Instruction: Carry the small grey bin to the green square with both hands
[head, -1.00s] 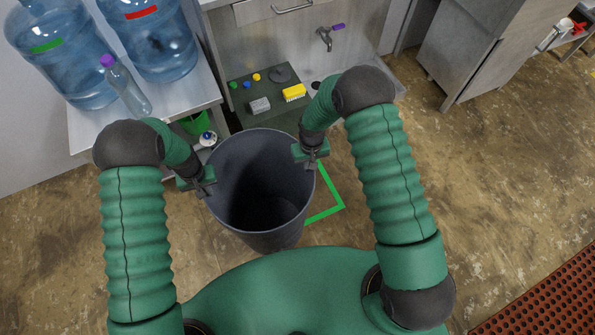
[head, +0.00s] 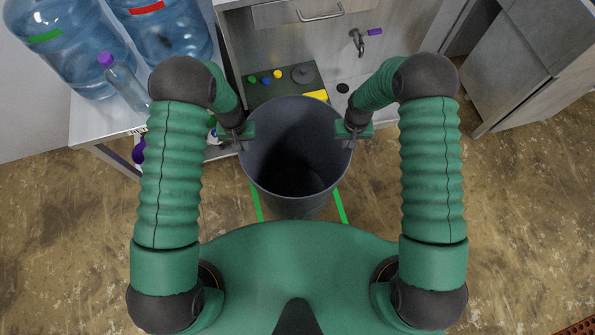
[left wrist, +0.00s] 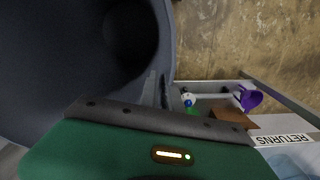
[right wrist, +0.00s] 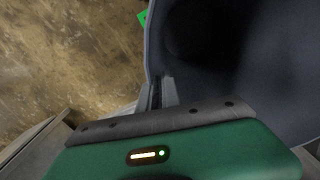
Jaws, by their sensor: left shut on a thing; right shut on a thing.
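The small grey bin (head: 297,195) is upright and looks empty, held between my two hands in the head view. My left gripper (head: 240,137) is shut on the left side of its rim; the bin wall also shows in the left wrist view (left wrist: 60,70). My right gripper (head: 352,131) is shut on the right side of its rim; the bin also shows in the right wrist view (right wrist: 230,70). The green square (head: 341,205) is an outline on the floor; two of its sides show on either side of the bin's base, and the rest is hidden by the bin and my body.
Large blue water jugs (head: 60,50) and a small bottle (head: 122,80) stand on a table at left. A grey cabinet (head: 535,60) is at right.

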